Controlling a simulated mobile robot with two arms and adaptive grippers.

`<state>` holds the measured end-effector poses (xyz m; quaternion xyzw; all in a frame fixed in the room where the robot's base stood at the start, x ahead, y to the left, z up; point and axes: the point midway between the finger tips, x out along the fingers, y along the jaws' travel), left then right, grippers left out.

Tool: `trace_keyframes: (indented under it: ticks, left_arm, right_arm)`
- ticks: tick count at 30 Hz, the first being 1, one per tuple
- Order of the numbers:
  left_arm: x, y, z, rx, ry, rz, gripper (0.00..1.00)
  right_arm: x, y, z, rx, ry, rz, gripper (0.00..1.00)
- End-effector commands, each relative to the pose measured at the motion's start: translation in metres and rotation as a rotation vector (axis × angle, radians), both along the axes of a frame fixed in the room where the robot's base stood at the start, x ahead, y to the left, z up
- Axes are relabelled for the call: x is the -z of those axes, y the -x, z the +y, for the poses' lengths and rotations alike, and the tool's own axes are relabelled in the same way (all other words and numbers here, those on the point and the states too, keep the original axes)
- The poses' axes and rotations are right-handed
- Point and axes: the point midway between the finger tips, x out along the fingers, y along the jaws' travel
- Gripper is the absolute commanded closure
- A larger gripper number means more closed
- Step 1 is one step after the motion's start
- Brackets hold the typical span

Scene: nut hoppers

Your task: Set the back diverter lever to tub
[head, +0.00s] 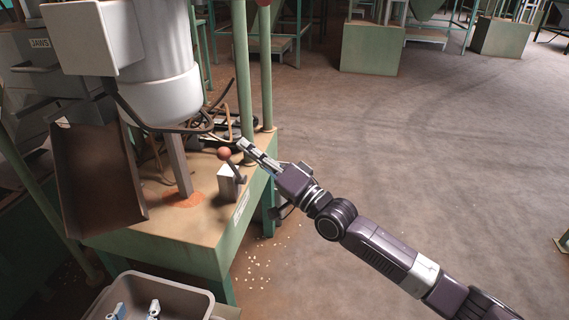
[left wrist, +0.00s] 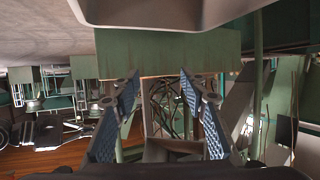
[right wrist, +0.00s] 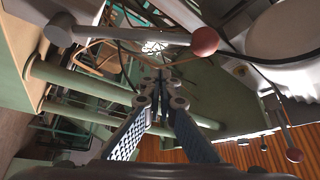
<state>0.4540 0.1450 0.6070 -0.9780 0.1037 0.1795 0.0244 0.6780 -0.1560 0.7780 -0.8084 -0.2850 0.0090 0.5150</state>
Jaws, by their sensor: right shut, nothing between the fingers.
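The diverter lever has a reddish ball knob (head: 224,154) on a short arm beside a pale box (head: 228,182) at the green table's right edge. It leans up and left. My right gripper (head: 241,143) is shut and empty, just right of and beyond the knob in the picture. In the right wrist view the knob (right wrist: 205,41) is above the closed fingertips (right wrist: 161,82), with a visible gap. The grey tub (head: 200,306) stands at the bottom left.
A white hopper body (head: 160,95) and a brown chute (head: 95,180) stand over the table (head: 205,237). Green posts (head: 243,70) and loose cables (head: 205,120) are close to my right gripper. The floor (head: 400,150) to the right is clear.

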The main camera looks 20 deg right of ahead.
Motion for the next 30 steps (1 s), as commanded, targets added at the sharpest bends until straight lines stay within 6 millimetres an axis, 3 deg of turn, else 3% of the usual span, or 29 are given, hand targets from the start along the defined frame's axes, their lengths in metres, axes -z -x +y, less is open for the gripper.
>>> trace_keyframes:
  ticks: [1,6,15,30]
  left_arm:
    - [0.008,0.006,0.003,-0.003,-0.012,0.049,0.6]
    - [0.033,0.022,0.01,-0.012,-0.041,0.172,0.6]
    - [0.06,0.048,0.021,-0.023,-0.077,0.329,0.6]
    - [0.069,0.057,0.024,-0.027,-0.087,0.377,0.6]
  right_arm:
    - [-0.005,-0.001,0.0,0.001,0.0,0.0,1.0]
    - [0.009,0.032,-0.018,0.002,0.003,0.004,1.0]
    - [0.021,0.072,-0.04,0.002,0.002,0.002,1.0]
    - [0.024,0.084,-0.047,0.001,0.0,-0.002,1.0]
